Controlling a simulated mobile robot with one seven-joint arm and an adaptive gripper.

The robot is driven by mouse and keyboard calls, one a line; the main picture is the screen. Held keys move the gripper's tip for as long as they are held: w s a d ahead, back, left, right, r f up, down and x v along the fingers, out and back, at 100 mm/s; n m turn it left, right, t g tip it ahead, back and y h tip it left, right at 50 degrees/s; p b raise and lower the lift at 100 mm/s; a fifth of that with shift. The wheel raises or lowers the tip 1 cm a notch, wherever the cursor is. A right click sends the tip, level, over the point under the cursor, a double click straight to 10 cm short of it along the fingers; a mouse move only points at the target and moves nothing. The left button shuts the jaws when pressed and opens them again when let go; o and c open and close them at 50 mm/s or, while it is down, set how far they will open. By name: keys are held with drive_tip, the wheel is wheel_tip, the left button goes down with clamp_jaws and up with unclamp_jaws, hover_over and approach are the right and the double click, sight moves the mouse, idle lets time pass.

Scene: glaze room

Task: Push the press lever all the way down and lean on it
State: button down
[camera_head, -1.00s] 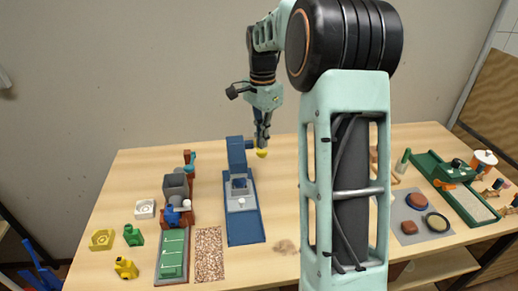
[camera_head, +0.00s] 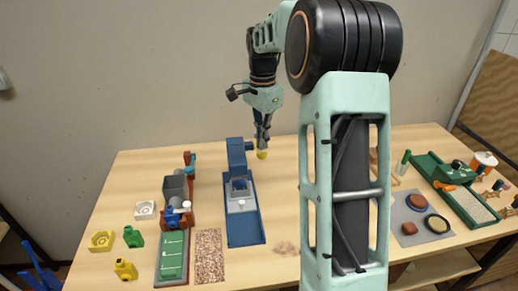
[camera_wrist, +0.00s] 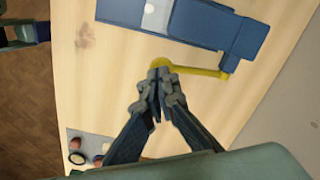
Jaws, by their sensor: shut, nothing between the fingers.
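The blue press (camera_head: 242,212) stands on the table left of centre, with a tall blue column at its back. Its yellow lever (camera_wrist: 195,70) sticks out sideways from the column in the wrist view. The lever's rounded yellow end (camera_head: 262,154) shows just under my fingertips in the head view. My gripper (camera_head: 262,144) is shut and empty, pointing down at that end. In the wrist view my fingertips (camera_wrist: 160,78) overlap the lever's end and partly cover it. I cannot tell whether they touch it. The lever looks roughly level.
A brown and grey device with a green tray (camera_head: 172,258) stands left of the press, beside a speckled mat (camera_head: 209,256). Small yellow, green and white pieces lie at the far left. A grey mat (camera_head: 408,224) and a green tray (camera_head: 447,183) are at the right.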

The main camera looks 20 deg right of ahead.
sight(262, 153)
drive_tip(key=shift+f, duration=0.1)
drive_tip(key=shift+f+b, duration=1.75)
drive_tip(key=shift+f, duration=1.3)
wheel_tip(262, 153, down, 4)
drive_tip(key=b, duration=0.2)
drive_tip(key=shift+s+f+b, duration=0.1)
drive_tip(key=shift+f+b, duration=0.1)
drive_tip(key=shift+b, duration=0.1)
drive_tip(key=shift+s, duration=0.1)
drive_tip(key=shift+r, duration=0.1)
idle(1.2)
